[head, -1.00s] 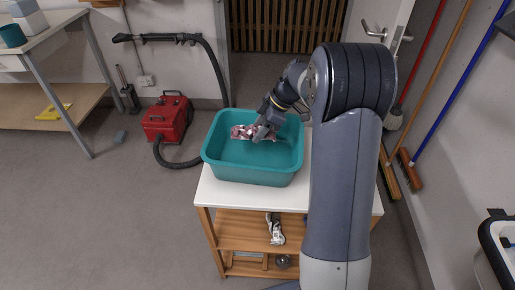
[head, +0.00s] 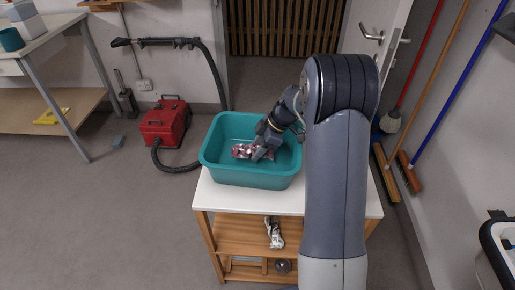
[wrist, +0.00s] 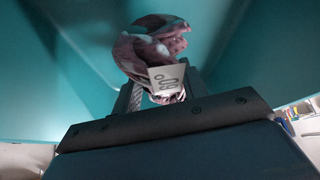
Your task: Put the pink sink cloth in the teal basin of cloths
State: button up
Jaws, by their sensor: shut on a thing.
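The teal basin (head: 250,180) stands on the white top of a small wooden trolley. My gripper (head: 262,154) reaches down inside the basin. It is shut on a crumpled pink and white patterned cloth (head: 243,151), which is low in the basin. The cloth also shows between the fingers in the wrist view (wrist: 150,50), with a pale tag marked 60° on it. Teal basin walls (wrist: 60,60) surround it there. I cannot tell whether the cloth touches the basin floor. No other cloth is visible in the basin.
The trolley (head: 230,235) has a lower shelf with a white and dark item (head: 274,232). A red vacuum (head: 165,122) with a black hose stands to the left. Brooms (head: 408,172) lean at the right wall.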

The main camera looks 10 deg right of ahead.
jog(key=shift+s+f+b, duration=0.1)
jog(key=shift+f+b, duration=0.3)
jog(key=shift+f, duration=0.05)
jog(key=o, duration=1)
jog(key=shift+s+f, duration=0.1)
jog(key=shift+f, duration=0.05)
jog(key=shift+c, duration=0.2)
jog(key=shift+r+p, duration=0.7)
jog(key=shift+p, duration=0.2)
jog(key=w+v, duration=0.1)
jog(key=v, duration=1.1)
jog(key=shift+s, duration=0.3)
